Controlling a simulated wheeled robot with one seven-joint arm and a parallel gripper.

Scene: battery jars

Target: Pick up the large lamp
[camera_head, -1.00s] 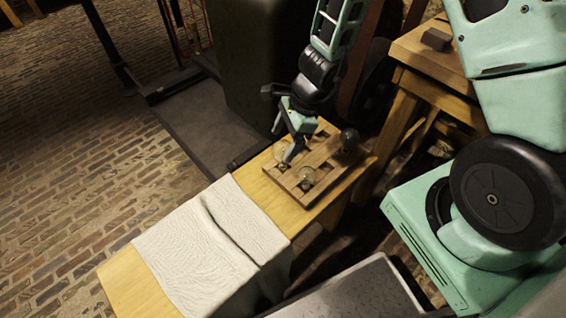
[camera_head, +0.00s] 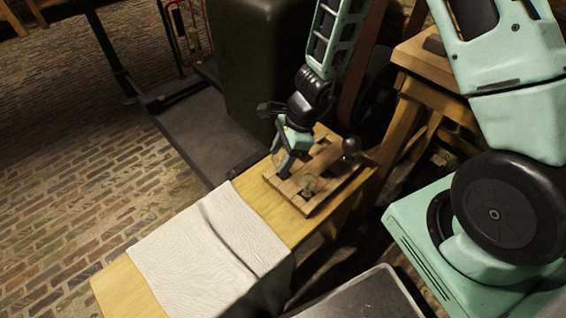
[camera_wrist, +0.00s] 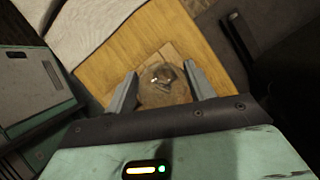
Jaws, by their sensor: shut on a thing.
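A clear round glass lamp (camera_wrist: 165,78) sits between the two fingers of my gripper (camera_wrist: 161,88) in the wrist view, and the gripper is shut on it. In the head view my gripper (camera_head: 286,166) points down at the left side of a wooden board (camera_head: 322,198); the held lamp is hard to make out there. Another small clear glass lamp (camera_head: 309,185) sits on the board to the right of the gripper. A darker round piece (camera_head: 350,145) stands at the board's right side. I cannot tell whether the held lamp is clear of the board.
The board lies on a narrow wooden bench (camera_head: 270,205). A pale cloth (camera_head: 200,245) covers the bench's near part. A large dark green cabinet (camera_head: 255,60) stands behind. A wooden table (camera_head: 410,70) is at the right. A grey metal surface (camera_head: 365,298) lies at the bottom.

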